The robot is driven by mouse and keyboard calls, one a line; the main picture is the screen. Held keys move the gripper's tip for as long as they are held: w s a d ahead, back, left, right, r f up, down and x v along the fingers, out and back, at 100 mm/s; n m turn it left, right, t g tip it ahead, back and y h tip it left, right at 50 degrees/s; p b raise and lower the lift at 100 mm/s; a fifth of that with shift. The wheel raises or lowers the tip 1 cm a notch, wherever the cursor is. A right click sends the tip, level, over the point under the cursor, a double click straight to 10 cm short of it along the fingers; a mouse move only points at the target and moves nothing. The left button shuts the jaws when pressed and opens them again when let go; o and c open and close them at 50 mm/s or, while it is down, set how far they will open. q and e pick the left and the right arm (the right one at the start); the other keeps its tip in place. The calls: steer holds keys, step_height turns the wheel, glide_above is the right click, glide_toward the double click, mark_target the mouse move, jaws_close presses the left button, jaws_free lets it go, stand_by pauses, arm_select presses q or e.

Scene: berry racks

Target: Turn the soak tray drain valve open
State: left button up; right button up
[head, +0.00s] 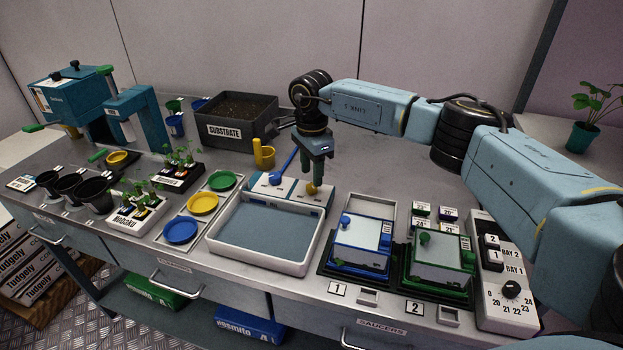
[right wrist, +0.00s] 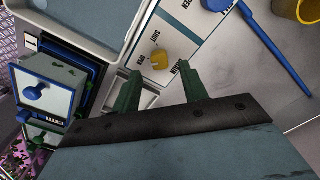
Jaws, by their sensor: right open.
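The soak tray (head: 264,262) is a white basin of grey-blue water at the front middle of the bench. On the white panel along its back edge is the yellow drain valve knob (head: 311,188), also seen in the right wrist view (right wrist: 160,61), beside printed SHUT, OPEN and DRAIN labels. I cannot tell which mark the knob points to. My right gripper (head: 318,177) points down just above the knob. Its green fingers are open and empty in the right wrist view (right wrist: 160,82), with the knob just beyond and between their tips. My left gripper is out of view.
A yellow cup (head: 264,155) and the substrate bin (head: 236,141) stand behind. Blue (head: 359,243) and green (head: 439,258) lidded boxes sit to the right. The bench behind my right gripper is clear.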

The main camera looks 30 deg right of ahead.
step_height(320, 180, up, 10)
stand_by(0.3)
steer(key=shift+f, duration=0.1)
stand_by(0.3)
